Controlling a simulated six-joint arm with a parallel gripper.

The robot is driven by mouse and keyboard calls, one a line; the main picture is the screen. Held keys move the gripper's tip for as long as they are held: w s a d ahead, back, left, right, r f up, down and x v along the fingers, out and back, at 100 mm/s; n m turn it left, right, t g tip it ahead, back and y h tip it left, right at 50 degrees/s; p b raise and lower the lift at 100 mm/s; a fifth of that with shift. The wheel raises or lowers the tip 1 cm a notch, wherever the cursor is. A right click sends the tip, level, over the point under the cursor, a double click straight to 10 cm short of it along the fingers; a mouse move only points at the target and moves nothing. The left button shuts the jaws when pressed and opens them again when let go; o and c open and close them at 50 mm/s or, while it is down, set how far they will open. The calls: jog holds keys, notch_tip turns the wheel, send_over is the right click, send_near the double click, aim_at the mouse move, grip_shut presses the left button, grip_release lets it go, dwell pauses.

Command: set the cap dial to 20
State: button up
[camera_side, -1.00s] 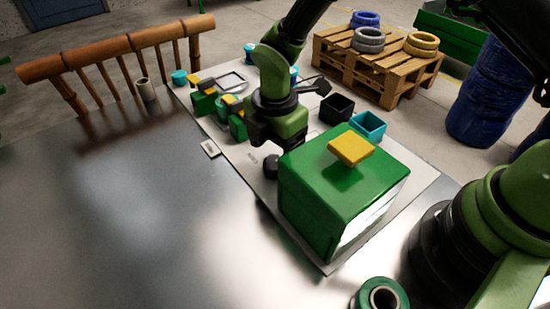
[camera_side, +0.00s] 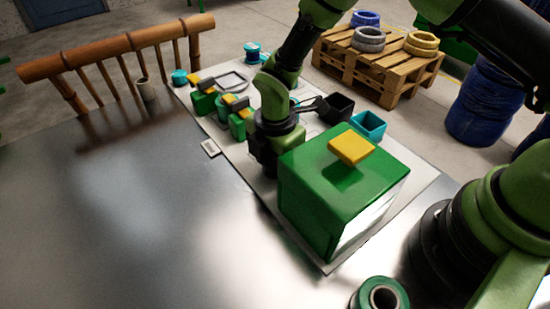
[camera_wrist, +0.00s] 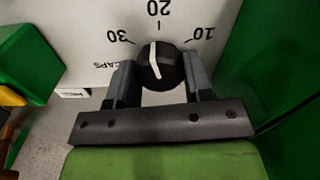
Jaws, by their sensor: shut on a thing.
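The cap dial (camera_wrist: 158,68) is a round black knob with a white pointer line on a white panel (camera_wrist: 90,28). Upside-down marks 30, 20 and 10 run around it in the wrist view. The pointer aims close to the 20 tick, leaning slightly to the 30 side. My gripper (camera_wrist: 160,76) is shut on the dial, one dark finger at each side. In the side view my gripper (camera_side: 264,160) is low at the panel, left of the large green box (camera_side: 310,175), and the dial is hidden there.
The green box with a yellow top block (camera_side: 351,147) stands close beside my gripper. Small green and yellow blocks (camera_side: 238,123) stand behind it. A black bin (camera_side: 336,107) and a teal bin (camera_side: 369,125) are at the back right. The metal table (camera_side: 120,210) at left is clear.

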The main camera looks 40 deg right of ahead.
jog(key=shift+m, duration=1.3)
jog(key=o, duration=0.9)
notch_tip(320, 180, up, 10)
jog(key=shift+r, duration=0.1)
